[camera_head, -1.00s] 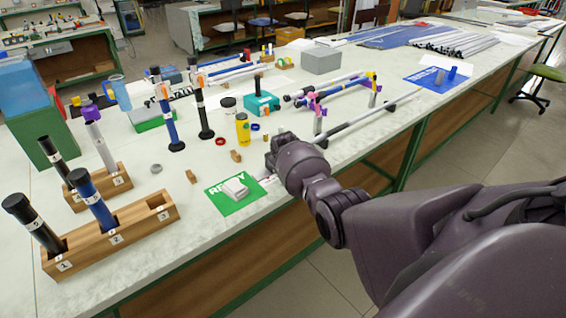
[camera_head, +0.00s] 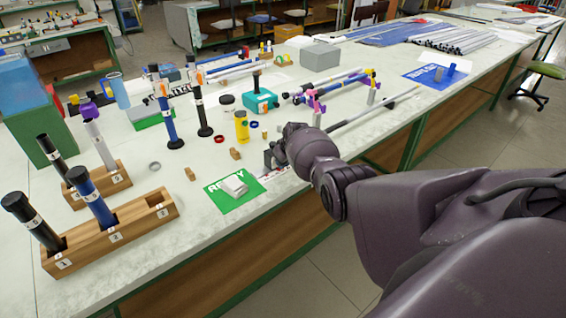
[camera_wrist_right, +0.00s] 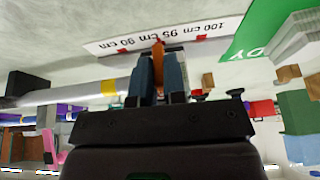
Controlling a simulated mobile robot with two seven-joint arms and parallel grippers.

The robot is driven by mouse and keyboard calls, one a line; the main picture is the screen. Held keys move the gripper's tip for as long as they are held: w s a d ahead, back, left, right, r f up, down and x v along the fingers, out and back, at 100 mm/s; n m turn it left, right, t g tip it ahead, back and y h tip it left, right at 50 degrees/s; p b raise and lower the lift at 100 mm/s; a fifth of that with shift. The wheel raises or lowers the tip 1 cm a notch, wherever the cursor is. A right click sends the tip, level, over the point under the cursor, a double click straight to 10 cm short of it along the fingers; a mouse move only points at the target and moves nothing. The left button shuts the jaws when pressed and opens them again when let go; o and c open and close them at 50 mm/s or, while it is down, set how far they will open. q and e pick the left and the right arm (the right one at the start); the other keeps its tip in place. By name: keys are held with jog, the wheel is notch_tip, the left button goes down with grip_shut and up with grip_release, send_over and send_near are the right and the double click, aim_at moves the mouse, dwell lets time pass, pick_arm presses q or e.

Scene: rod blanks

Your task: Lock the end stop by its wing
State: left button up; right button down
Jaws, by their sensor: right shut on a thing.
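My right gripper (camera_head: 272,158) is low over the near side of the bench, just right of the green READY card. In the right wrist view its two fingers (camera_wrist_right: 158,66) are shut on a thin orange wing (camera_wrist_right: 158,58), which sits upright between them. The rest of the end stop is hidden behind the fingers. A white scale strip (camera_wrist_right: 170,38) marked 100, 95 and 90 cm lies just beyond the fingertips. A grey rod (camera_wrist_right: 70,95) with a yellow band runs in from the left toward the fingers; the rod (camera_head: 375,110) also shows in the head view. My left gripper is not in view.
The green READY card (camera_head: 216,200) carries a white block (camera_head: 234,185). Wooden racks (camera_head: 140,222) holding upright tubes stand at the left. A yellow bottle (camera_head: 242,127), a teal box (camera_head: 261,104) and pink-purple rod supports (camera_head: 316,104) stand behind the gripper.

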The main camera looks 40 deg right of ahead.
jog(key=c, duration=1.2)
grip_release()
jog(key=shift+r, duration=0.25)
jog(key=shift+p+v, duration=1.8)
jog(key=shift+v, duration=3.35)
